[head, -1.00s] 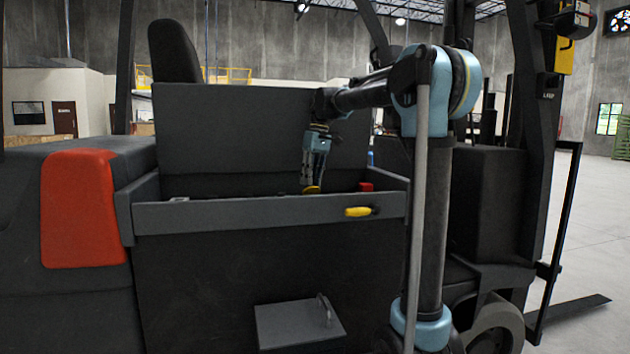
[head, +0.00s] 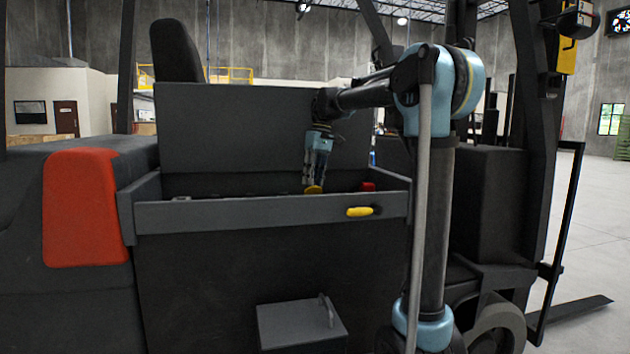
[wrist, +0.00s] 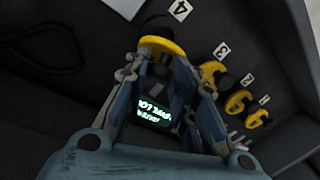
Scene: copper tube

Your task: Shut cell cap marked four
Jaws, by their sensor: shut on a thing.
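The yellow cap (wrist: 160,45) by the tag marked 4 (wrist: 180,9) is at the top middle of the wrist view. My gripper (wrist: 164,60) is closed on this cap, its fingers hiding part of it. The cap's seat is hidden there, and I cannot tell how far the cap is turned.
Yellow caps by tags 3 (wrist: 222,50), 2 (wrist: 247,80) and 1 (wrist: 264,99) run down the right of the wrist view. A lit display (wrist: 153,110) shows between my fingers. The compartment's front wall bears a yellow handle (head: 359,212); a red part (head: 368,187) sits behind it.

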